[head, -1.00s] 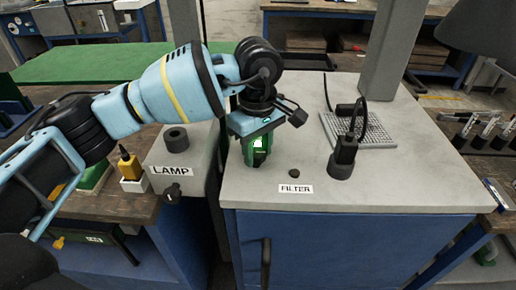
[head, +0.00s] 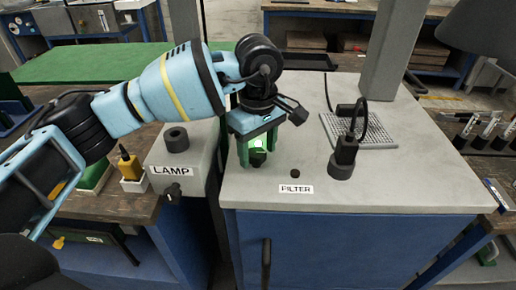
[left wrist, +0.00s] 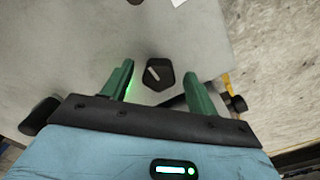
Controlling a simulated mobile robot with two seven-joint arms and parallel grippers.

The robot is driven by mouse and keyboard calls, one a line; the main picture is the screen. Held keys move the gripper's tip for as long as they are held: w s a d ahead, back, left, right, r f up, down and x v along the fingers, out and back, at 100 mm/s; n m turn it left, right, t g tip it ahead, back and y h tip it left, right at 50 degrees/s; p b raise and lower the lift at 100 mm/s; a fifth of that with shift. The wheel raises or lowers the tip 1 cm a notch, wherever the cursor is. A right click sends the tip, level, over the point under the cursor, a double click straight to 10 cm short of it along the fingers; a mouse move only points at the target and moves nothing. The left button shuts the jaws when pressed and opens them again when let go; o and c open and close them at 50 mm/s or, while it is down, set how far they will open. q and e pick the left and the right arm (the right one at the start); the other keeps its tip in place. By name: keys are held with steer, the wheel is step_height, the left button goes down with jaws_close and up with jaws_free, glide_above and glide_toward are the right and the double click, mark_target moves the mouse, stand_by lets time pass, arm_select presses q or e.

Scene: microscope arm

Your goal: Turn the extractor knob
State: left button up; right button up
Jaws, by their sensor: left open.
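A black knob (left wrist: 158,73) with a white pointer line shows in the left wrist view, on the grey bench top. It also shows in the head view (head: 258,158), partly behind my gripper; no label naming it extractor is readable. My left gripper (head: 257,163) is open, pointing down over the knob. In the left wrist view its two green fingers (left wrist: 159,76) stand either side of the knob, with a gap on both sides. I cannot tell how far down the fingertips reach around it. My right gripper is not in view.
A FILTER label (head: 296,189) and a small dark round part (head: 295,173) lie right of the gripper. A black device (head: 344,155) stands farther right, before a perforated plate (head: 378,134). The LAMP box (head: 186,158) is left. The bench top's front right is clear.

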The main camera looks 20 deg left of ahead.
mark_target(258, 154)
arm_select(q)
step_height(258, 154, up, 7)
steer(key=shift+r, duration=0.15)
stand_by(0.6)
